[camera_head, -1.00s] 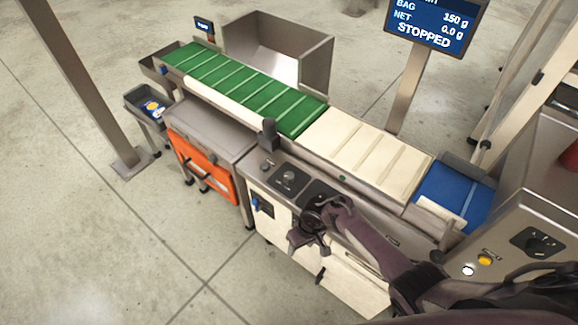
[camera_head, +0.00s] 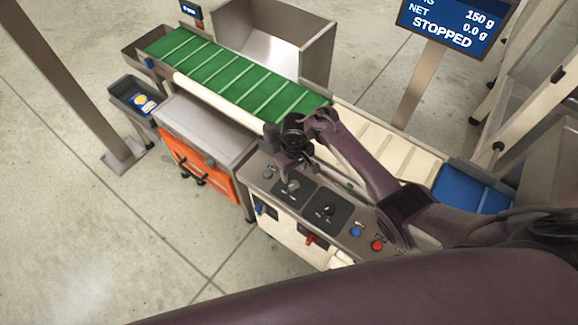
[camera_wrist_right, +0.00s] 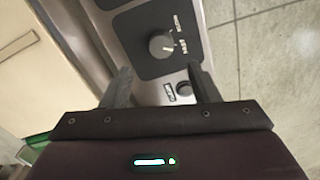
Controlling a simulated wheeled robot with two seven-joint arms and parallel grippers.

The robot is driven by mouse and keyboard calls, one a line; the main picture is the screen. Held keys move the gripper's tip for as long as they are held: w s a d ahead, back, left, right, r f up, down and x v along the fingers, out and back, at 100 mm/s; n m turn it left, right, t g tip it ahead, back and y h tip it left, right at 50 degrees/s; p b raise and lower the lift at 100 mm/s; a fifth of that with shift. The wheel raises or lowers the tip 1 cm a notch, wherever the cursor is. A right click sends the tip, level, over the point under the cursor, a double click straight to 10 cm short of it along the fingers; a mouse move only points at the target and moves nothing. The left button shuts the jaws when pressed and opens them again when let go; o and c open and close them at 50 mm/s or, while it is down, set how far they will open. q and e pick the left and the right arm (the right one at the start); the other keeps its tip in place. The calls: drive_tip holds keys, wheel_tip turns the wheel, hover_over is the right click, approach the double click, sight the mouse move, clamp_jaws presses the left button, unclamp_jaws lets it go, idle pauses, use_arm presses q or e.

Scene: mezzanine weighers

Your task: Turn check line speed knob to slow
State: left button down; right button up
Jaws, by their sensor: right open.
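My right gripper (camera_head: 287,163) hangs over the control panel in the head view, above the left knob plate. In the right wrist view my right gripper (camera_wrist_right: 160,84) has its fingers apart with nothing between them. A grey round knob (camera_wrist_right: 162,43) on a dark plate lies beyond the fingertips, apart from them; it also shows in the head view (camera_head: 293,186). A second dark knob (camera_head: 327,210) sits on the plate to its right. The labels are too small to read, so I cannot tell which is the check line speed knob. My left gripper is out of view.
A small dark button (camera_wrist_right: 183,88) sits near the right finger. Blue (camera_head: 356,231) and red (camera_head: 377,245) buttons are on the panel's right. The green belt (camera_head: 235,75) and cream belt (camera_head: 395,150) run behind. A display (camera_head: 455,25) reads STOPPED.

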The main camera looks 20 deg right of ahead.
sight(294, 184)
drive_tip(key=shift+w+f, duration=0.1)
drive_tip(key=shift+f, duration=0.3)
drive_tip(key=f, duration=0.2)
drive_tip(key=f+b, duration=0.1)
drive_tip(key=s+f+b, duration=0.1)
drive_tip(key=f, duration=0.1)
drive_tip(key=shift+f, duration=0.3)
drive_tip(key=shift+w+f, duration=0.15)
drive_tip(key=shift+f, duration=0.3)
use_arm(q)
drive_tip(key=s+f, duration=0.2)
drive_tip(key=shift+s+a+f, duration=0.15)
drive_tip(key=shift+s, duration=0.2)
use_arm(e)
drive_tip(key=c, duration=1)
